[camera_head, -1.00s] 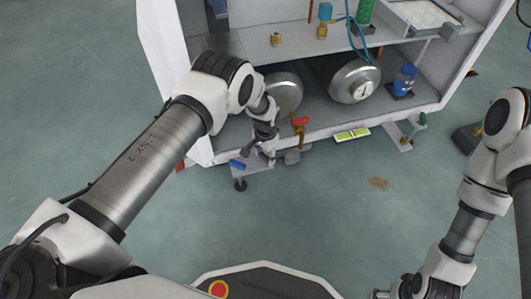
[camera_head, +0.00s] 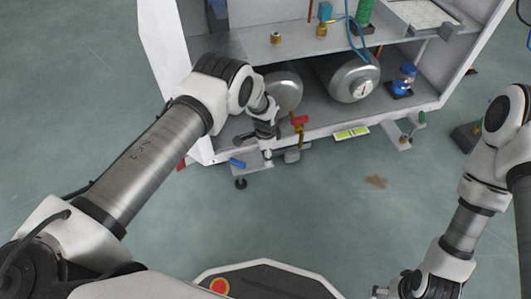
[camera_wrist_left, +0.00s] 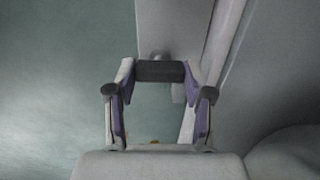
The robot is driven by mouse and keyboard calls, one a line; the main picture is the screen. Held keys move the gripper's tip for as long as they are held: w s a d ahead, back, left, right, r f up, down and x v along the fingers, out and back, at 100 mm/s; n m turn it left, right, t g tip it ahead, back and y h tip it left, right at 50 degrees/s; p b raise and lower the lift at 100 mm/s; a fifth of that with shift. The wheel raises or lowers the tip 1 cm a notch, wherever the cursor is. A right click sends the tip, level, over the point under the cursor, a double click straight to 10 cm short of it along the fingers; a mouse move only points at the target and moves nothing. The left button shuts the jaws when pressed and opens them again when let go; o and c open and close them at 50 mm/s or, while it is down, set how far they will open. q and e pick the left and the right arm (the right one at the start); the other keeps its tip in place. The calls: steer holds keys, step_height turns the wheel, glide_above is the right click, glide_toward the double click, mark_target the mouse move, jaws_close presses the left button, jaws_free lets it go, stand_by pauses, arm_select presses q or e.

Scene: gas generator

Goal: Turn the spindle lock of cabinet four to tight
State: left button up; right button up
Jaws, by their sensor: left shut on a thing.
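The cabinet (camera_head: 222,154) is an open white and grey unit at the top of the head view. My left gripper (camera_head: 267,143) is at its lower front edge, left of a red-handled valve (camera_head: 299,120). In the left wrist view, my left gripper's fingers (camera_wrist_left: 160,88) are shut on a short dark bar (camera_wrist_left: 160,71), which spans their tips and lies crosswise. It looks like the spindle lock's handle, but its marking and number cannot be read. The arm hides part of the front edge. My right gripper (camera_head: 388,291) shows only partly at the bottom edge; its jaws are unclear.
Silver cylinders, one with a gauge (camera_head: 352,80), lie on the lower shelf. A blue-handled fitting (camera_head: 237,162) and a green-yellow level (camera_head: 351,132) are along the front. A blue-topped part (camera_head: 403,80) stands at the right. The floor in front is mostly clear.

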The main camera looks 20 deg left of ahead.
arm_select(q)
steer(key=o, duration=1.2)
steer(key=shift+c, duration=0.2)
step_height(320, 180, up, 12)
